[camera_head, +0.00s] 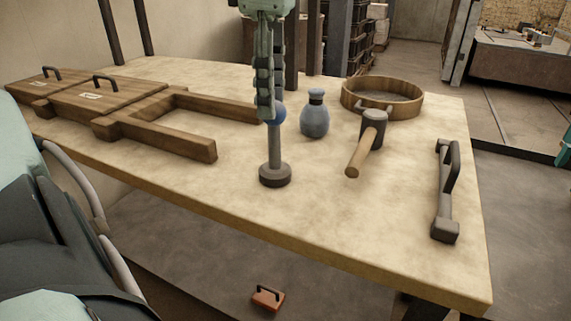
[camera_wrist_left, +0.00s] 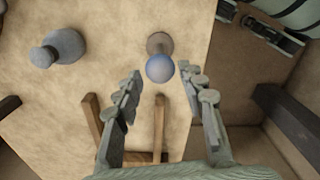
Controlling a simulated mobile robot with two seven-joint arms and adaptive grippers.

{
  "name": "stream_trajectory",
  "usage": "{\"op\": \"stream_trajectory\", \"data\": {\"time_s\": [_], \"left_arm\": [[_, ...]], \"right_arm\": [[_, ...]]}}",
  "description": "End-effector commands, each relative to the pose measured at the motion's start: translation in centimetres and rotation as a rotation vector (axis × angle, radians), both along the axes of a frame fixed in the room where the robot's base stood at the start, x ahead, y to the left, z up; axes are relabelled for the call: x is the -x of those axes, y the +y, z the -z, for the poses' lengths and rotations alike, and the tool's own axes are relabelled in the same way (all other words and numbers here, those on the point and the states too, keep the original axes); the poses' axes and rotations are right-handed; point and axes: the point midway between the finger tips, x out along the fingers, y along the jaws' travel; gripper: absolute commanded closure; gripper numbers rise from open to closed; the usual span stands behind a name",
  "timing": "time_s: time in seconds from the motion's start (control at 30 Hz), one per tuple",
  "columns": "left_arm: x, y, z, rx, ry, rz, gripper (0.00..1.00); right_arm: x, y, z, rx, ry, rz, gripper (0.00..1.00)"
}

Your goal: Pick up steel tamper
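The steel tamper (camera_head: 275,160) stands upright on the table, with a round dark base, a grey shaft and a blue ball knob. My left gripper (camera_head: 272,108) points down over it, with its fingertips at about the height of the knob; one finger partly hides the knob. In the left wrist view, the tamper's blue knob (camera_wrist_left: 160,68) lies around the gap between the fingertips of my left gripper (camera_wrist_left: 160,75), which is open. I see space on both sides of the knob. My right gripper is not in view.
A grey-blue bottle (camera_head: 315,117), a mallet (camera_head: 368,140) and a round wooden sieve (camera_head: 382,97) stand right of the tamper. A dark handled bar (camera_head: 446,190) lies near the right edge. A wooden frame (camera_head: 150,110) fills the left. The table (camera_head: 340,220) is clear in front.

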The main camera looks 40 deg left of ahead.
Motion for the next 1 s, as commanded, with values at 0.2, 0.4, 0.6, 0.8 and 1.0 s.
{"op": "stream_trajectory", "data": {"time_s": [0.2, 0.4, 0.6, 0.8, 1.0], "left_arm": [[0.0, 0.0, 2.7, 0.003, 0.001, 0.0, 0.6], [0.1, -0.1, 4.7, 0.005, 0.003, 0.0, 0.6], [0.2, -0.1, 7.5, 0.005, 0.0, -0.002, 0.6], [0.1, -0.1, 8.2, 0.004, -0.003, -0.005, 0.6], [0.1, -0.1, 8.1, 0.004, -0.003, -0.004, 0.7]], "right_arm": [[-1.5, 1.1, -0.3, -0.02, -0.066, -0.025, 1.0], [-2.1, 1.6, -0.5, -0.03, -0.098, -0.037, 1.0], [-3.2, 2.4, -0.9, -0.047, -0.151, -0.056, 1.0], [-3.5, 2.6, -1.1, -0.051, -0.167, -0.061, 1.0], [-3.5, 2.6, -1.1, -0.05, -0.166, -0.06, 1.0]]}}
